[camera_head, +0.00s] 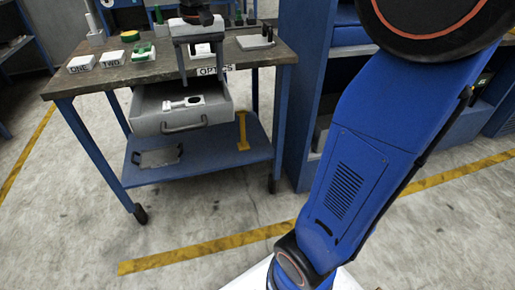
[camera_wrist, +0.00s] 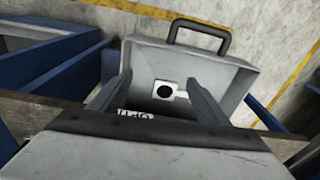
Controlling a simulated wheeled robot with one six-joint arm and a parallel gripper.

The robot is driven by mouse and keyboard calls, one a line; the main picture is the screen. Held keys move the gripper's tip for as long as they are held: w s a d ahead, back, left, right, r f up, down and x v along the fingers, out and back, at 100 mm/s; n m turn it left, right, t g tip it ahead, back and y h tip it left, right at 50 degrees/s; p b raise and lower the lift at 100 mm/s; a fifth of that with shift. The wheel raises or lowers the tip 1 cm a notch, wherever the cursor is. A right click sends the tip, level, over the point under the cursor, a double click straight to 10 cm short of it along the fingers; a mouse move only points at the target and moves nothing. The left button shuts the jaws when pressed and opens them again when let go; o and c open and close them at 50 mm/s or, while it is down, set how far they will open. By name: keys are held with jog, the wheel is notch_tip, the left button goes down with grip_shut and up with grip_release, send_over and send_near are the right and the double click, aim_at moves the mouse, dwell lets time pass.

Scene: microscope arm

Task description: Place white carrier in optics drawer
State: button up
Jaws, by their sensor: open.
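The white carrier (camera_head: 184,103) lies flat on the floor of the open optics drawer (camera_head: 150,126). In the wrist view the carrier (camera_wrist: 178,95) shows a dark round opening, and the drawer (camera_wrist: 142,57) surrounds it. My gripper (camera_head: 202,78) is open and empty above the drawer, near the table's front edge. In the wrist view the two fingers of my gripper (camera_wrist: 160,82) stand apart on either side of the carrier. The carrier looks apart from both fingers, but its height gap to them cannot be told.
A lower blue shelf (camera_head: 205,152) holds a yellow piece (camera_head: 242,132). A blue cabinet (camera_head: 300,110) stands to the right.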

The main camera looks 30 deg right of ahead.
jog(key=s+f+n+t, duration=0.1)
jog(key=s+f, duration=0.3)
jog(key=s, duration=0.4)
jog(key=s+d+f+n+t, duration=0.1)
jog(key=s+f, duration=0.3)
jog(key=s, duration=0.5)
jog(key=s+d+f+t, duration=0.1)
jog(key=s+f, duration=0.4)
jog(key=s, duration=0.3)
jog(key=shift+s+d+n+t, duration=0.25)
jog(key=shift+s+n+t, duration=0.05)
jog(key=shift+n+t, duration=0.1)
jog(key=shift+r, duration=0.1)
